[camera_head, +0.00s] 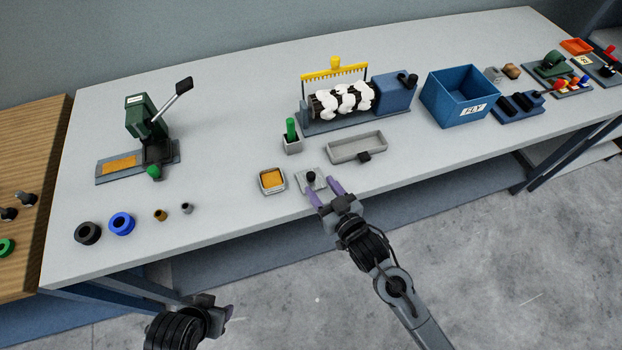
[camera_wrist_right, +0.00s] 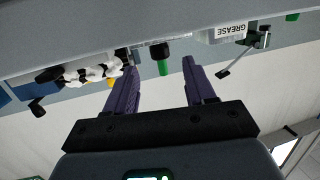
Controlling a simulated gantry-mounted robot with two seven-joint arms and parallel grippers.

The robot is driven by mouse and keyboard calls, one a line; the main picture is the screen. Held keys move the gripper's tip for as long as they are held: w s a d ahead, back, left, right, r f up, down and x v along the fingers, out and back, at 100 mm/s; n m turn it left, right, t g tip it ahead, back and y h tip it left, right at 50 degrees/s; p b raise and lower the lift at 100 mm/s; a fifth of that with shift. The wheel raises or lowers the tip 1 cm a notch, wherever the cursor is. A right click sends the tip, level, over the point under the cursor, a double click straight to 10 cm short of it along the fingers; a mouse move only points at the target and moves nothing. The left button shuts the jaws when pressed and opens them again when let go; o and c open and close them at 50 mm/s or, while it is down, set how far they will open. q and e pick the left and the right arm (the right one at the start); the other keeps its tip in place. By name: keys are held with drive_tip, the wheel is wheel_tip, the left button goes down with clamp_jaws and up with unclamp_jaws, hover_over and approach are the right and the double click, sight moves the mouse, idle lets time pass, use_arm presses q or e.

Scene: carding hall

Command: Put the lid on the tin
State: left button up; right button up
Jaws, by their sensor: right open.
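The tin (camera_head: 272,188) is a small open square box with orange-yellow contents near the table's front edge. The lid (camera_head: 318,189) is a flat grey square with a black knob (camera_head: 311,176), lying on the table just right of the tin. My right gripper (camera_head: 322,187) is open and empty at the lid's front right edge, its purple fingers pointing toward the knob; I cannot tell if they touch the lid.
A grey tray (camera_head: 340,153) lies behind the lid, and a green-handled tool in a holder (camera_head: 292,146) stands behind the tin. The roller machine (camera_head: 392,97) and blue FLY bin (camera_head: 449,108) are farther back. Several rings and small parts lie left. Table between them and the tin is clear.

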sight(313, 178)
drive_tip(key=shift+b+x, duration=0.65)
drive_tip(key=shift+x, duration=2.4)
drive_tip(key=shift+f, duration=0.1)
clamp_jaws()
